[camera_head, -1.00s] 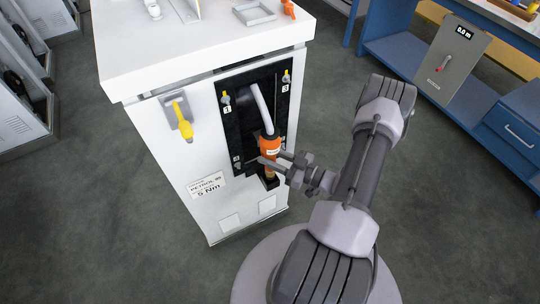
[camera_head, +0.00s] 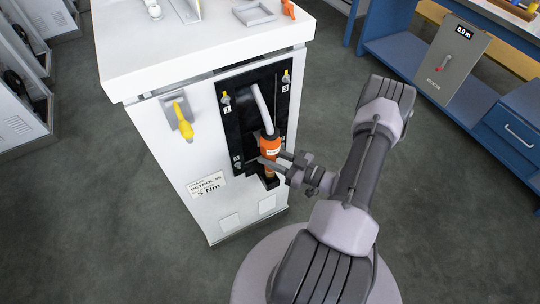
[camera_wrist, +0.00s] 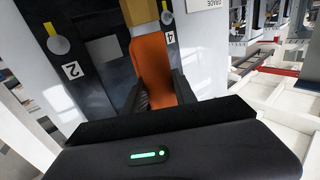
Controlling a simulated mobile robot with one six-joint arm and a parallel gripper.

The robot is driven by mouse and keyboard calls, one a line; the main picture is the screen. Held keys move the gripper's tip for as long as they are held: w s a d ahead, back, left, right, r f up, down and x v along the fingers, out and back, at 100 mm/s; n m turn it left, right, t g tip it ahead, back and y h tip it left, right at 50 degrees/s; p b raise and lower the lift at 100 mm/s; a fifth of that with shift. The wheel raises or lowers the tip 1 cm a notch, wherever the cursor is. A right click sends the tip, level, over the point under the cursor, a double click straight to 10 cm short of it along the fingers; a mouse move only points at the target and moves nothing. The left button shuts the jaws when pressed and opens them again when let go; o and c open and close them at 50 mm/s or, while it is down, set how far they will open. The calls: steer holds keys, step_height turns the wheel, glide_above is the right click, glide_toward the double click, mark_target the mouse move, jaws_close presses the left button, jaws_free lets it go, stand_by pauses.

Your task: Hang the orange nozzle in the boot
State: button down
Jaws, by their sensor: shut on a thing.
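The orange nozzle (camera_head: 269,147) is upright against the black panel of the white dispenser, with a grey hose rising from its top. Its brownish lower end (camera_head: 268,172) points down at the dark boot (camera_head: 270,182) low on the panel. I cannot tell how far the tip is inside the boot. My gripper (camera_head: 274,159) is shut on the nozzle from the right. In the wrist view the orange body (camera_wrist: 153,68) stands between my dark fingers (camera_wrist: 155,95), and the boot is not clearly seen.
Numbered yellow-tipped fasteners (camera_head: 225,98) sit at the black panel's corners. The dispenser's white top (camera_head: 200,45) overhangs the panel. A blue bench (camera_head: 430,80) stands at the right, with open floor between.

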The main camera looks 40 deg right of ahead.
steer(key=shift+f+b, duration=2.05)
steer(key=shift+f, duration=0.7)
steer(key=c, duration=0.9)
jaws_free()
steer(key=p+v, duration=0.4)
steer(key=v, duration=1.3)
steer(key=shift+s+d, duration=0.1)
steer(key=shift+s, duration=0.1)
